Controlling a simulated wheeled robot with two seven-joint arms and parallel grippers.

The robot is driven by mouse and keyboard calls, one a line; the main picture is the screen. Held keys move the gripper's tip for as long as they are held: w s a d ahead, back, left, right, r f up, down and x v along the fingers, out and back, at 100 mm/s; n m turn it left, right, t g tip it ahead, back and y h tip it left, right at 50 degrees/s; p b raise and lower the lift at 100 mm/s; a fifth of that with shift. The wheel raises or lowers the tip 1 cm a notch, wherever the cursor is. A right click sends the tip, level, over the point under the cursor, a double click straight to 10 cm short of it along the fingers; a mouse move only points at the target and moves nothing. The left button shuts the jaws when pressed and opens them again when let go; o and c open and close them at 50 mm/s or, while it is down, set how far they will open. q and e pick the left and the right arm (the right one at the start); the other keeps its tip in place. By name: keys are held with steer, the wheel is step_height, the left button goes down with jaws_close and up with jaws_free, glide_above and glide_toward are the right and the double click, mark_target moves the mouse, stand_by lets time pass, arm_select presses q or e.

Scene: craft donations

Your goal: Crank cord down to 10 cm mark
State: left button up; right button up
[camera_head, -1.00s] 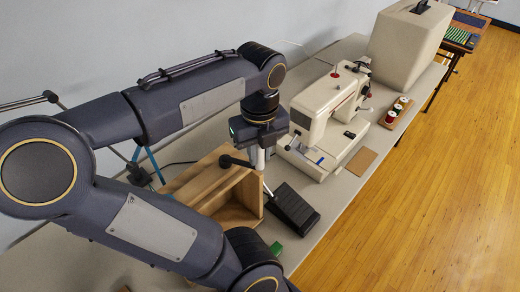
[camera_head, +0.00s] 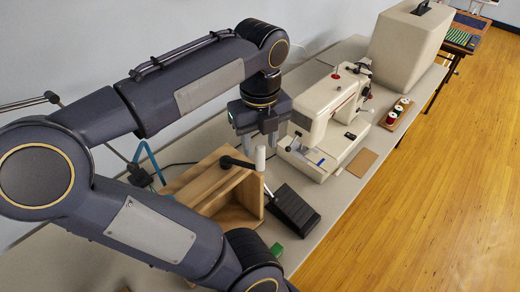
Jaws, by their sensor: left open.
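A wooden box-like stand (camera_head: 207,178) sits on the table, left of the sewing machine. A black crank arm (camera_head: 236,162) with a pale upright handle (camera_head: 260,158) is at its upper right edge. My left gripper (camera_head: 261,146) is open, its two fingers pointing down and spread apart. In this view they appear just above and behind the handle; I cannot tell whether they touch it. The handle stands free of a closed grip. My arm hides part of the stand's left side. I cannot make out the cord or a 10 cm mark. My right gripper is not in view.
A black foot pedal (camera_head: 292,208) lies just right of the stand. A cream sewing machine (camera_head: 327,115), a rack of thread spools (camera_head: 397,112) and a large pale case (camera_head: 405,45) stand farther back. A brown card (camera_head: 361,162) lies near the table's front edge.

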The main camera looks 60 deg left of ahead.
arm_select(q)
steer(key=shift+r, duration=1.95)
